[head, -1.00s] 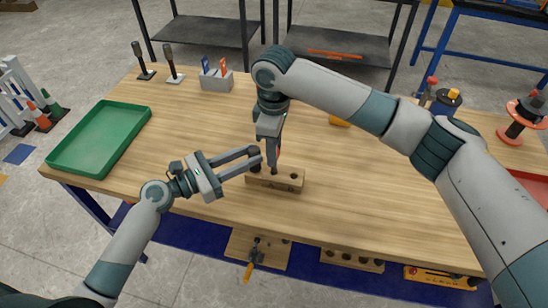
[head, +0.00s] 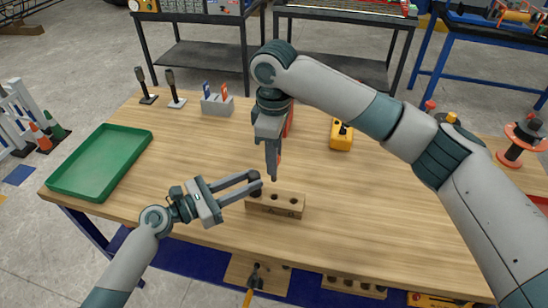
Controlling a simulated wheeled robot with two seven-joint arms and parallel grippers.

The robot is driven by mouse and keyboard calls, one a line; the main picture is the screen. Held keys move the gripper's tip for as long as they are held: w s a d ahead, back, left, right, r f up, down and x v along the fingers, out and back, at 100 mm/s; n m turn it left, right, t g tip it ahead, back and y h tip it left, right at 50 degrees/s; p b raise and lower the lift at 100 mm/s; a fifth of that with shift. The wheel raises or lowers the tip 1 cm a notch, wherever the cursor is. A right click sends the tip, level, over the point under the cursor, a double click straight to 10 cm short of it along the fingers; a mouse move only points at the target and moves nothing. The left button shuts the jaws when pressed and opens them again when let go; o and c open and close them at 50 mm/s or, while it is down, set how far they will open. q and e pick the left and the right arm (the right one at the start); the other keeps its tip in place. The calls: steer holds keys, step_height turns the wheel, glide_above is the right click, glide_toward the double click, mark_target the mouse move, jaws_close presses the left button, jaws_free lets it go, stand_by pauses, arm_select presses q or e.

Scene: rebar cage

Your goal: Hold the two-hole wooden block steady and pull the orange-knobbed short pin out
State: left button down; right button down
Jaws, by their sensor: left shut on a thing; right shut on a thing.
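The two-hole wooden block (head: 275,209) lies on the workbench near its front edge. Two dark holes show in its top. My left gripper (head: 256,183) is at the block's left end, shut around the dark upright knob there. My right gripper (head: 273,165) points down above the block and is shut. A narrow dark tip, seemingly the short pin (head: 273,176), hangs from it just above the holes, apart from the block. The orange knob is not clearly seen; my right gripper seems to hide it.
A green tray (head: 70,190) is at the left of the bench. Dark-handled tools (head: 172,85) and a grey holder (head: 217,106) stand at the back. A yellow box (head: 341,136) and an orange spool (head: 520,140) are to the right. The bench around the block is clear.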

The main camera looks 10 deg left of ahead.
steer(key=shift+r, duration=0.1)
steer(key=shift+r, duration=1.9)
arm_select(q)
steer(key=c, duration=1.4)
jaws_free()
steer(key=shift+o, duration=0.2)
steer(key=shift+s+a, duration=0.1)
steer(key=v, duration=1.1)
steer(key=shift+s+a, duration=0.25)
